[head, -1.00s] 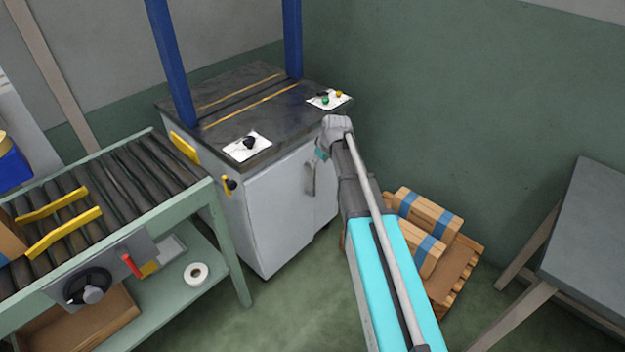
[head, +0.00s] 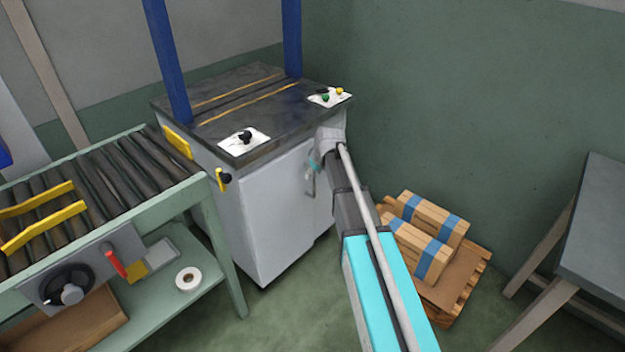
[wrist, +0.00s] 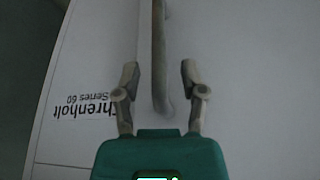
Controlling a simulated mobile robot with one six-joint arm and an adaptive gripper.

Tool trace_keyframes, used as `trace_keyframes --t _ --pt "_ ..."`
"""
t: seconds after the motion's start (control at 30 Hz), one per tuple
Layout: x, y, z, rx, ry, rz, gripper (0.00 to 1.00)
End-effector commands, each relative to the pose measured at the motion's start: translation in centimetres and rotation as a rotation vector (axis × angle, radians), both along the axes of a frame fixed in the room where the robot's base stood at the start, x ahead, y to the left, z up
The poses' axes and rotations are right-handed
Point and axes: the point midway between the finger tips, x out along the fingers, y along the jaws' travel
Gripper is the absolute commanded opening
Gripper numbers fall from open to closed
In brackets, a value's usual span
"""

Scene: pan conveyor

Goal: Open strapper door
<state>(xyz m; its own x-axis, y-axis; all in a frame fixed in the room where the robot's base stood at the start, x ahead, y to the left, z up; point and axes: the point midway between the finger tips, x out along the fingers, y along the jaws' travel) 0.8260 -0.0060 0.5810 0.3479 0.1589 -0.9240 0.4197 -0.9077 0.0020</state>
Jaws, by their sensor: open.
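The strapper (head: 256,128) is a white cabinet with a dark top and blue uprights. Its white front door (head: 275,215) looks closed. In the wrist view the door face (wrist: 250,70) fills most of the picture, with a grey bar handle (wrist: 159,50) running down its middle. My gripper (wrist: 158,75) is open, with one finger on each side of the handle's near end. I cannot tell whether a finger touches it. In the head view my arm hides most of the gripper at the door's upper right.
A roller conveyor (head: 95,200) with a green frame stands left of the strapper. A pallet (head: 455,290) with strapped boxes (head: 425,222) lies to the right, behind my arm. A grey table (head: 600,235) is at the far right. Floor is clear before the door.

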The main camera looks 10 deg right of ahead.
Motion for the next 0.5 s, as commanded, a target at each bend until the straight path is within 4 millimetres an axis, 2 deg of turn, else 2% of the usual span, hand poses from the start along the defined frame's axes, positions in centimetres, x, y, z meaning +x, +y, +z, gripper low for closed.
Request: trace_keyframes --t 0.13,0.5 --pt "0.27 0.11 -0.76 0.0 0.0 0.0 0.54" --pt "0.34 0.18 -0.86 0.0 0.0 0.0 0.54"
